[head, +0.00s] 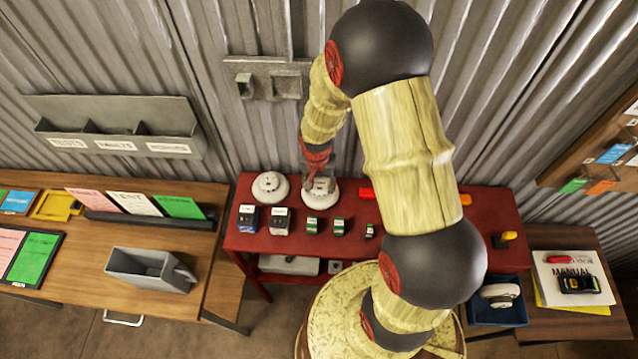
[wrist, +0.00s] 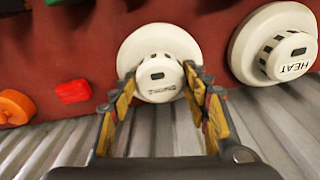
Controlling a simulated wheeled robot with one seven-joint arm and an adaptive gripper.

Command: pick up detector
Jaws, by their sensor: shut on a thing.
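Two round white detectors stand on the red table in the head view. The left detector (head: 270,186) is free, and it shows at the right of the wrist view with the label HEAT (wrist: 275,45). The other detector (head: 322,194) is under my gripper (head: 319,180). In the wrist view my gripper (wrist: 163,100) has its yellow fingers on both sides of the raised middle of this detector (wrist: 158,62), shut on it. Its small label is too blurred to read. The detector appears to rest on the table. A third white round thing (head: 500,293) lies in a blue bin at the right.
Several small boxes (head: 280,220) stand along the front of the red table (head: 250,243). A red block (wrist: 73,91) and an orange round thing (wrist: 14,107) lie beside the held detector. The corrugated wall (head: 240,130) is close behind.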

